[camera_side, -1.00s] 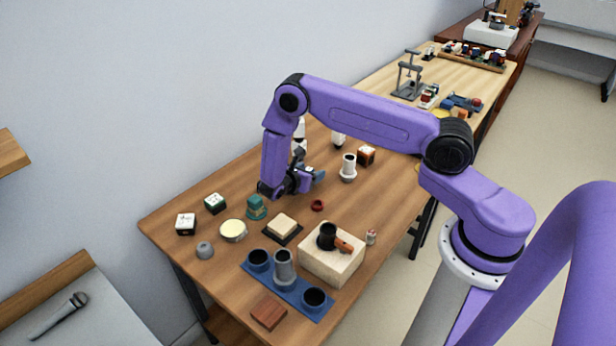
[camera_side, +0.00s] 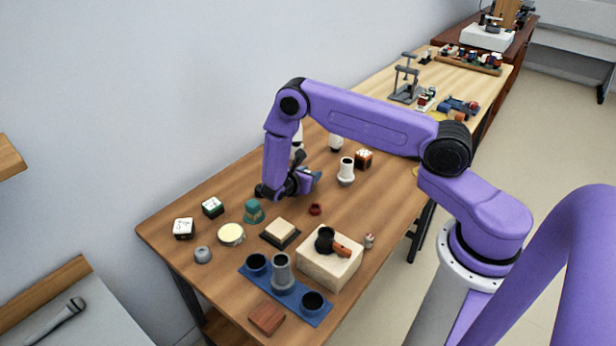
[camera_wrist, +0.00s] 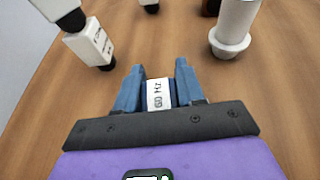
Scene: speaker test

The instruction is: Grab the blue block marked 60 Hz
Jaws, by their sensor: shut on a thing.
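The blue block marked 60 Hz (camera_wrist: 159,95) shows in the wrist view, with the white label facing the camera. My gripper (camera_wrist: 159,72) is shut on it, with one blue finger on each side. Much of the block is hidden by the fingers and the gripper body. In the side view my gripper (camera_side: 312,176) is low over the far middle part of the wooden table, and the block cannot be told apart from the fingers there. I cannot tell whether the block touches the table.
A white cylinder on a round base (camera_wrist: 232,28) stands to the right beyond the fingers. A white labelled block (camera_wrist: 92,44) with dark ends is at upper left. A green object (camera_side: 253,212), a red ring (camera_side: 315,209) and a blue cup rack (camera_side: 284,286) are nearer the side camera.

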